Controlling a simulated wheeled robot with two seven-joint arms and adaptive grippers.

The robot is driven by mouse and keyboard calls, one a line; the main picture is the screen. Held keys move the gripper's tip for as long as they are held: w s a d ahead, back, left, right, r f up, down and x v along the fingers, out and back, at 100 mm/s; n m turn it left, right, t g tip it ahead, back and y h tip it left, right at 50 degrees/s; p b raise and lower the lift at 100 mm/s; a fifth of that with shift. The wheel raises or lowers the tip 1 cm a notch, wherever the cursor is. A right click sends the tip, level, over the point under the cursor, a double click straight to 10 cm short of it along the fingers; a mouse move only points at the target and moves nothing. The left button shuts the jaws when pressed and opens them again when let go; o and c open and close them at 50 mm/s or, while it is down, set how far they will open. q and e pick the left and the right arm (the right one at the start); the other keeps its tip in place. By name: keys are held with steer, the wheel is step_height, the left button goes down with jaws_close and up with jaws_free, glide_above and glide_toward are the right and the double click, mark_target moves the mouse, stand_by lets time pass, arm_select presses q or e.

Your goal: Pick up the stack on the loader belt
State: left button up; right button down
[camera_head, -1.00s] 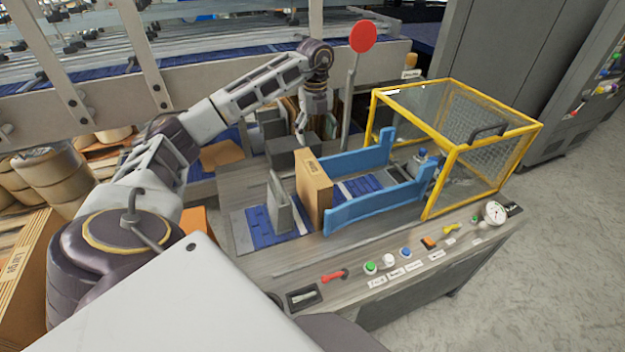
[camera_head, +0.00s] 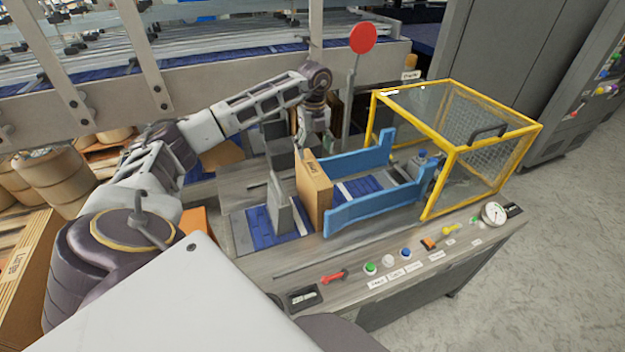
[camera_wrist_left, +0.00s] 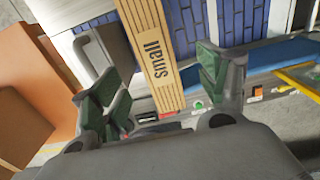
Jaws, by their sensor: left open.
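The stack (camera_head: 314,190) is a light brown upright block on the blue loader belt (camera_head: 262,232), between a grey upright plate (camera_head: 280,207) and blue side rails. In the left wrist view the stack (camera_wrist_left: 152,60) shows its printed edge, running between the fingers. My left gripper (camera_head: 303,145) is just behind and above the stack's far end, pointing down. In the left wrist view its green-padded fingers (camera_wrist_left: 160,92) are apart on either side of the stack. I cannot tell whether they touch it. The right gripper is not in view.
Blue rails (camera_head: 375,203) flank the belt. A yellow-framed guard cage (camera_head: 455,150) stands to the right. A red round sign (camera_head: 363,38) on a post rises behind. A control panel with several buttons (camera_head: 388,261) runs along the front edge.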

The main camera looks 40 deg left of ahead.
mark_target(312, 167)
arm_select(q)
steer(key=shift+f, duration=1.6)
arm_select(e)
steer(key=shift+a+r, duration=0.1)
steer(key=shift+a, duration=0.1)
arm_select(q)
steer(key=shift+f, duration=0.1)
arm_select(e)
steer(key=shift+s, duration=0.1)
arm_select(q)
steer(key=shift+s+f, duration=0.15)
steer(key=shift+f, duration=0.25)
steer(key=f+p, duration=0.1)
steer(key=f, duration=0.2)
steer(key=shift+s+f, duration=0.2)
steer(key=shift+f, duration=0.4)
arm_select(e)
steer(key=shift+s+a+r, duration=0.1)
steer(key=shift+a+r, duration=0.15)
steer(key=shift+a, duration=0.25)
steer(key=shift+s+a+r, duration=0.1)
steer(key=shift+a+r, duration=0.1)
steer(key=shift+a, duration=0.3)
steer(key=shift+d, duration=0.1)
